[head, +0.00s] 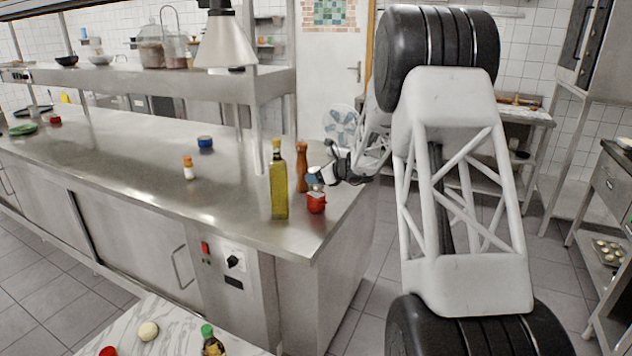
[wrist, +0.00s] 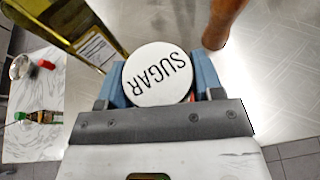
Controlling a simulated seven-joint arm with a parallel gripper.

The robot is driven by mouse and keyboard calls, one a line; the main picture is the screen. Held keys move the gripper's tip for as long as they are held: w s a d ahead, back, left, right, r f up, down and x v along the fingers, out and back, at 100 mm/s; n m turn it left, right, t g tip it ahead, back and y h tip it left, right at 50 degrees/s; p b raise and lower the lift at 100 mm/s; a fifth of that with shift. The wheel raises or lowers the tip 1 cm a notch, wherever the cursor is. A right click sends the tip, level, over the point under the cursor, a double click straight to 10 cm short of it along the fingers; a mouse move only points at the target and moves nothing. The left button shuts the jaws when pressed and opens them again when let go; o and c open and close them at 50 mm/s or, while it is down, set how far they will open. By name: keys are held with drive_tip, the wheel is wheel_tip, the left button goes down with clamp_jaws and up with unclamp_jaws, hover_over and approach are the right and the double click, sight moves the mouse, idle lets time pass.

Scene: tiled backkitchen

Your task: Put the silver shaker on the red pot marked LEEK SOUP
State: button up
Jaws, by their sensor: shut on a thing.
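My gripper (head: 315,178), with blue fingers, is low over the near right end of the steel counter. In the wrist view my gripper (wrist: 160,85) is shut on a round thing with a white top marked SUGAR (wrist: 158,75). A little red shows beside that top. In the head view a red pot (head: 316,203) is right below the fingers; I cannot tell whether it is the thing in the jaws. I see no LEEK SOUP marking, and I cannot make out a silver shaker.
An oil bottle (head: 279,185) stands close left of my gripper, and a brown wooden mill (head: 301,167) is close behind. A white shaker with an orange top (head: 188,168) and a blue tin (head: 205,143) stand farther left. Another small red thing (head: 55,119) is at the far left.

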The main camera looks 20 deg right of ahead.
drive_tip(key=shift+f, duration=1)
drive_tip(key=shift+f, duration=0.15)
drive_tip(key=o, duration=1)
drive_tip(key=v, duration=1.2)
drive_tip(key=shift+a, duration=0.1)
drive_tip(key=shift+s+r, duration=0.1)
drive_tip(key=shift+r, duration=0.1)
